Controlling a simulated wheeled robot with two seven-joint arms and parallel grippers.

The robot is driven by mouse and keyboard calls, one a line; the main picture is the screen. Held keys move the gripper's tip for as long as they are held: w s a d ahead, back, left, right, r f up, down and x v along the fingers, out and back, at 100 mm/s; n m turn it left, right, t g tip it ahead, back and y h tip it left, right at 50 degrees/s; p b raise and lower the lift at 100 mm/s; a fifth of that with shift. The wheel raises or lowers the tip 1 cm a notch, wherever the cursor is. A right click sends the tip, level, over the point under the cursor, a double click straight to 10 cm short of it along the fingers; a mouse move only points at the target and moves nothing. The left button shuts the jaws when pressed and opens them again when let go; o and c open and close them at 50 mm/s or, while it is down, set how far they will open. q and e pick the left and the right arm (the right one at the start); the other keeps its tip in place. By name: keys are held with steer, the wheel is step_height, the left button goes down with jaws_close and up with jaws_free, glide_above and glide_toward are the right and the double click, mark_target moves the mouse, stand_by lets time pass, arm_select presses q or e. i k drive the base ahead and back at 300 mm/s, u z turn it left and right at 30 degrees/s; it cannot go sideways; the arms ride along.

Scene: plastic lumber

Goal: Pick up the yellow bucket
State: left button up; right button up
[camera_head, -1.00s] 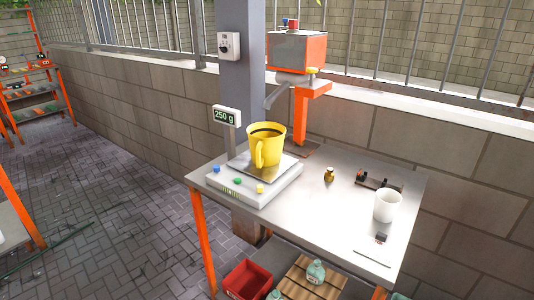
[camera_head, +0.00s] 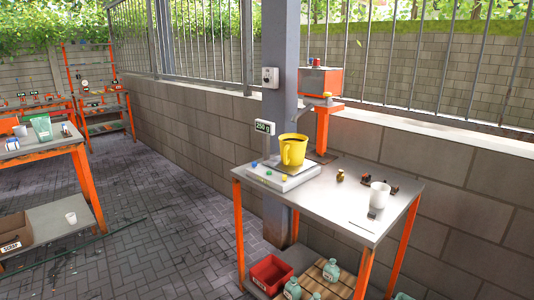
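The yellow bucket (camera_head: 293,150) stands upright on the scale (camera_head: 284,176), at the back left of the metal table (camera_head: 332,203). It looks like a large mug with a handle on its front left side, and something dark shows inside. The display (camera_head: 264,127) behind the scale reads about 250. Neither of my grippers shows in the head view.
A white cup (camera_head: 379,195) and a small brown bottle (camera_head: 340,176) stand on the table's right part. A red bin (camera_head: 270,274) is on the lower shelf. Another table (camera_head: 40,150) is at left, with open paving between. A post (camera_head: 279,90) and wall stand behind.

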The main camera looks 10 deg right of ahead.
mark_target(293, 146)
steer(key=u, duration=0.85)
steer(key=i, duration=1.45)
steer(key=z, duration=0.3)
steer(key=i, duration=1.1)
steer(key=z, duration=1.1)
